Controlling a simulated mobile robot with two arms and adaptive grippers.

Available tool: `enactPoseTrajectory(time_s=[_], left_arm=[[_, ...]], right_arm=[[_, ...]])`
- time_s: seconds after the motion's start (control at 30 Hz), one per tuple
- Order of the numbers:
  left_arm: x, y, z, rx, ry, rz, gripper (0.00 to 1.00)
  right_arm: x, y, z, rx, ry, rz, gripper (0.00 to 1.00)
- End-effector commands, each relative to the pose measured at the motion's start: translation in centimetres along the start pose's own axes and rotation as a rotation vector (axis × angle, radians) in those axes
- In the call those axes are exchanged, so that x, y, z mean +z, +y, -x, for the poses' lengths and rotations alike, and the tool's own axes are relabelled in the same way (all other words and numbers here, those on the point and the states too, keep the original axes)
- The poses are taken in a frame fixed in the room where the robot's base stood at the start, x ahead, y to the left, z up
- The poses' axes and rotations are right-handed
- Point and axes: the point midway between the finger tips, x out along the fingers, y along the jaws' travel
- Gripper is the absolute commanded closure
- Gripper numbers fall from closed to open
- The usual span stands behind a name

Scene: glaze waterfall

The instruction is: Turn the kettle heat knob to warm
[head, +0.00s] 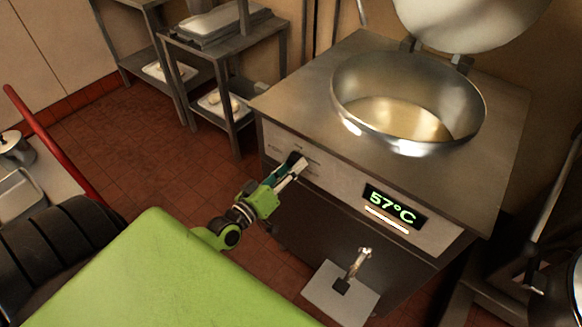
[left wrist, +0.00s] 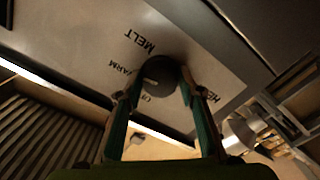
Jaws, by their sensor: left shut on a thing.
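The kettle (head: 345,105) is a steel pan set in a grey metal cabinet, its lid raised. Its heat knob (left wrist: 158,71) is a dark round dial on the front panel (head: 330,170). In the left wrist view the panel around the knob carries lettering: MELT, a partly hidden WARM, and other words cut off by the fingers. A small pale mark shows on the knob, but its exact setting is hard to tell. My left gripper (head: 296,164) is at the panel's left part, shut on the knob, with one finger on each side (left wrist: 160,88). My right gripper is not in view.
A display (head: 393,207) on the panel reads 57°C. A tap (head: 355,265) sticks out below it. A metal rack with trays (head: 215,55) stands at the back left. A red rail (head: 50,140) is at the left. Brown tiled floor lies between.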

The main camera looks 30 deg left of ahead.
Motion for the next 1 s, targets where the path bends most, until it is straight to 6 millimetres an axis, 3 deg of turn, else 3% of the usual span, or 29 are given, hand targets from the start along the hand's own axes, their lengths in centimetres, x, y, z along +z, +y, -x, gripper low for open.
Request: enactPoseTrajectory(time_s=[0.43,1.0], left_arm=[[-0.02,0.02,-0.01,0.000,0.001,0.292,0.87],[-0.07,0.06,-0.02,0.000,0.001,0.364,0.87]], right_arm=[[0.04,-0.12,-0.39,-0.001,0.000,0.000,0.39],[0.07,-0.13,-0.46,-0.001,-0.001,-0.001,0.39]])
